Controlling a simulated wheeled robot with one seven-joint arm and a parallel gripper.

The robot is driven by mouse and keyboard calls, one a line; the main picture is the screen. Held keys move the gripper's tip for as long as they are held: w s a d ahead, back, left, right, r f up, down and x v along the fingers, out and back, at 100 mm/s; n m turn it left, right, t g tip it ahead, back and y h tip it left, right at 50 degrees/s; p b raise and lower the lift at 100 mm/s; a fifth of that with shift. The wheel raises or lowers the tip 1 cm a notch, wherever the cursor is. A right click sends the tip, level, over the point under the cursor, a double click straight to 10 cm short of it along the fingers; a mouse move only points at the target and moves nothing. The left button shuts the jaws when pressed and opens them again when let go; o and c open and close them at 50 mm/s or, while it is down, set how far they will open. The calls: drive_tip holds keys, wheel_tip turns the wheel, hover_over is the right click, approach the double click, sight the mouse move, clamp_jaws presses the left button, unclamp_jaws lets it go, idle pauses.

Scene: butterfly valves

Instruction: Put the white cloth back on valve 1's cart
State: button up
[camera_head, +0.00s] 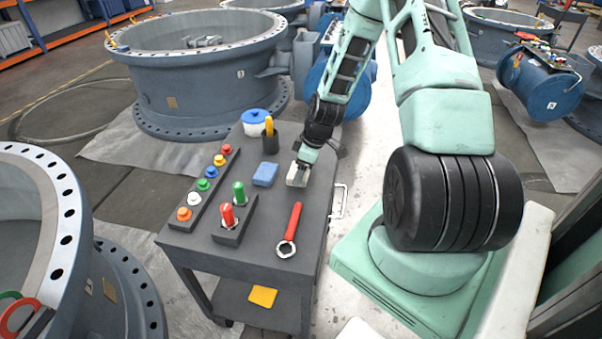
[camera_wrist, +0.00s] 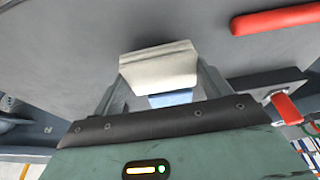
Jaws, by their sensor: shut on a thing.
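The white cloth (camera_head: 297,176) is a small off-white folded block, between the fingers of my gripper (camera_head: 299,168) at the right side of the cart's top (camera_head: 275,205). In the wrist view the white cloth (camera_wrist: 158,70) sits between the two fingertips, and my gripper (camera_wrist: 158,85) is shut on it. The cloth is at or just above the grey top; I cannot tell whether it touches. A blue cloth (camera_head: 265,174) lies just left of it, and a blue edge (camera_wrist: 175,97) shows behind the white cloth in the wrist view.
A red wrench (camera_head: 290,230) lies in front of the gripper. A row of coloured buttons (camera_head: 204,184) and red and green handles (camera_head: 232,206) stand to the left. A yellow cloth (camera_head: 263,296) lies on the lower shelf.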

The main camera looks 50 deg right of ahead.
drive_tip(key=shift+f, duration=0.95)
drive_tip(key=shift+f, duration=0.15)
drive_tip(key=o, duration=1)
drive_tip(key=shift+c, duration=0.2)
